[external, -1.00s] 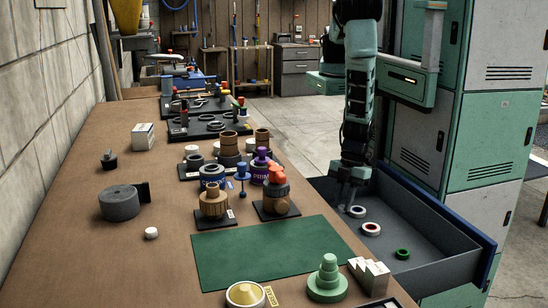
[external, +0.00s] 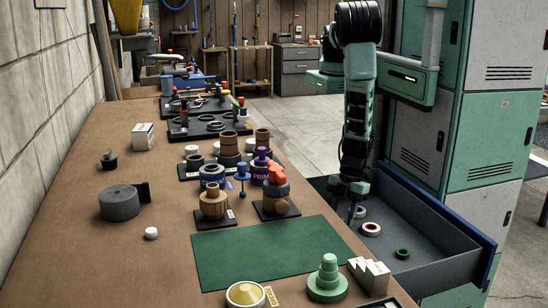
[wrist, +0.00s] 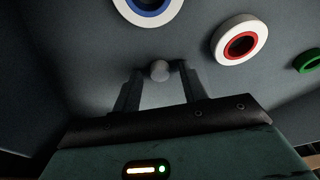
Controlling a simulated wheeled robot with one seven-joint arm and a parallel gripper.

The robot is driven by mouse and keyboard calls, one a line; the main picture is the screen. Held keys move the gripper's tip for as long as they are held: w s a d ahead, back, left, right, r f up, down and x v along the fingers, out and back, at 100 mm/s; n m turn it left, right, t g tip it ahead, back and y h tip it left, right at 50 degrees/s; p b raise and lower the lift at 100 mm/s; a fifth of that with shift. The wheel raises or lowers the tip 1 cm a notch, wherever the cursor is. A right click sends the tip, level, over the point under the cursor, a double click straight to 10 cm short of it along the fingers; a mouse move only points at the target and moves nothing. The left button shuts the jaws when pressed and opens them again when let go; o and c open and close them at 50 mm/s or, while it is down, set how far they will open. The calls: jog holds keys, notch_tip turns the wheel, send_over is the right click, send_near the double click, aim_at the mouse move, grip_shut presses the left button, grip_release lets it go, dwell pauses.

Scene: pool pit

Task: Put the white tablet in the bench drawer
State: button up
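The bench drawer (external: 432,229) is pulled open at the right of the bench in the external view. My gripper (external: 354,212) points down inside it, near its left end.
In the drawer lie a white ring with a blue inside (wrist: 150,10), a white-and-red ring (external: 371,229) and a green ring (external: 402,254). Beside the green mat (external: 265,254) are stacked parts.

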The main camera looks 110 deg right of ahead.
notch_tip(320, 180, up, 27)
jog(key=w+d+g, duration=0.2)
jog(key=w+g, duration=0.1)
jog(key=w+d+r+n+h, duration=0.1)
jog(key=w+d+r, duration=0.1)
jog(key=d+r, duration=0.8)
jog(key=shift+r+b, duration=0.3)
jog(key=shift+r, duration=0.05)
